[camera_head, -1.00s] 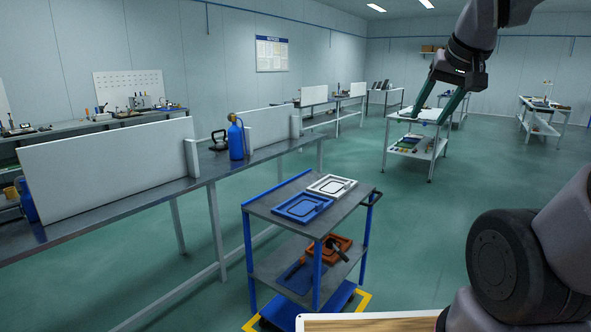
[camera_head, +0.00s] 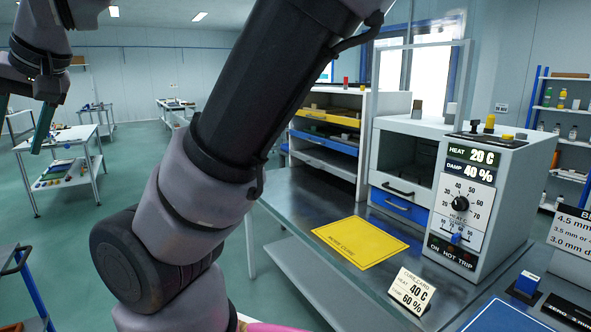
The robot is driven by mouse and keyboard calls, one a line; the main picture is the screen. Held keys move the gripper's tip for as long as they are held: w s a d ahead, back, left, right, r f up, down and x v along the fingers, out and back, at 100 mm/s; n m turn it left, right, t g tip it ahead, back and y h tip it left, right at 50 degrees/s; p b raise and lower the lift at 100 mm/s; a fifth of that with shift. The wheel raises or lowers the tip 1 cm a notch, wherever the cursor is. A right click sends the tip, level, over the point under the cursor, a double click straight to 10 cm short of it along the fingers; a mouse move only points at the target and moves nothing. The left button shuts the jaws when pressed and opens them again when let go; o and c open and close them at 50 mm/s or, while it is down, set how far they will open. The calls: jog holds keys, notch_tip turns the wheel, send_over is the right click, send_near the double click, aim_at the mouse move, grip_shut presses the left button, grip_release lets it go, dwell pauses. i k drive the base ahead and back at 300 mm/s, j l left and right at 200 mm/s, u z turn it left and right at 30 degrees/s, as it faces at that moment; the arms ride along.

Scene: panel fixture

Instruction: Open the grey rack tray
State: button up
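A white rack stands on the steel bench at the centre right, with a stack of trays facing left. The lowest visible front is pale grey and looks like the grey rack tray (camera_head: 322,161). A blue tray front (camera_head: 325,140) is above it, and a yellow one (camera_head: 330,116) is above that. I cannot tell whether the grey tray is fully shut. My arm crosses in front of the rack's left side. My gripper (camera_head: 22,118) is at the far left, well away from the rack, its green fingers apart with nothing visible between them.
A grey cabinet (camera_head: 506,185) with a dial and a blue drawer (camera_head: 399,204) stands right of the rack. Open green floor is at the left.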

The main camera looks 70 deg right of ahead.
aim_at(345, 166)
jog(key=z, duration=2.45)
jog(key=i+j, duration=0.25)
jog(key=i+j+z, duration=0.15)
jog(key=j, duration=0.3)
jog(key=i+j, duration=0.35)
jog(key=i+j+z, duration=0.15)
jog(key=j, duration=0.25)
jog(key=i+j, duration=0.35)
jog(key=i+j+z, duration=0.1)
jog(key=j, duration=0.35)
jog(key=i+j+z, duration=0.1)
jog(key=i+j, duration=0.2)
jog(key=j, duration=0.15)
jog(key=i+j, duration=0.2)
jog(key=j, duration=0.25)
jog(key=l+z, duration=0.05)
